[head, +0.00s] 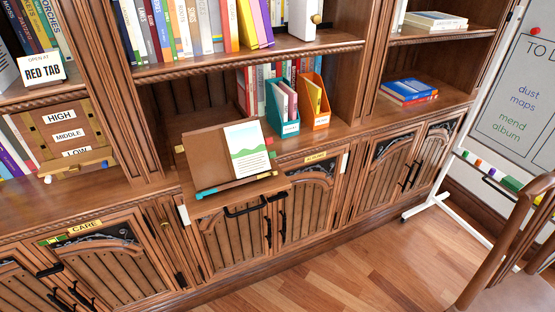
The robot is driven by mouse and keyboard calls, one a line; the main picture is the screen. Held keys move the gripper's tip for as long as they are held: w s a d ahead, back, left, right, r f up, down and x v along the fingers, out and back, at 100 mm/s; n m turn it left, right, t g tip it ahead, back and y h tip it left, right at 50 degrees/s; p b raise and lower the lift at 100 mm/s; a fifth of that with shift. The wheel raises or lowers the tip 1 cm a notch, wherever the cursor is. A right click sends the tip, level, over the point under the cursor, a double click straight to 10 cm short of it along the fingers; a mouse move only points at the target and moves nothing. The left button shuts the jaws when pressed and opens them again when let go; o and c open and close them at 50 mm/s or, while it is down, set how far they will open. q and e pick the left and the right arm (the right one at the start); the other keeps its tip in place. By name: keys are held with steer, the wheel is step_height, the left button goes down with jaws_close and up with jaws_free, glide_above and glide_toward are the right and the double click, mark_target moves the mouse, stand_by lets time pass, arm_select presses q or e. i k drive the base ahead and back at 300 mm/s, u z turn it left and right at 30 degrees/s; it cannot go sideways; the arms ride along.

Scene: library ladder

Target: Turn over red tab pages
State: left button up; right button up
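A brown wooden book stand (203,155) sits on the cabinet ledge at the centre, tilted back. A teal and brown strip (232,186) lies along the stand's lower lip. A sign reading "OPEN AT RED TAB" (43,69) stands on the shelf at upper left. Neither of my grippers is in view.
A teal file box (291,129) and an orange file box (320,122) stand behind the stand to its right. Blue and red books (408,92) lie farther right. A whiteboard (520,85) and a chair (505,250) are at the right. The wooden floor (350,255) in front is clear.

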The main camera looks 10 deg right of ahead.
mark_target(246, 143)
steer(key=u, duration=0.25)
steer(key=i, duration=1.2)
steer(key=z, duration=0.3)
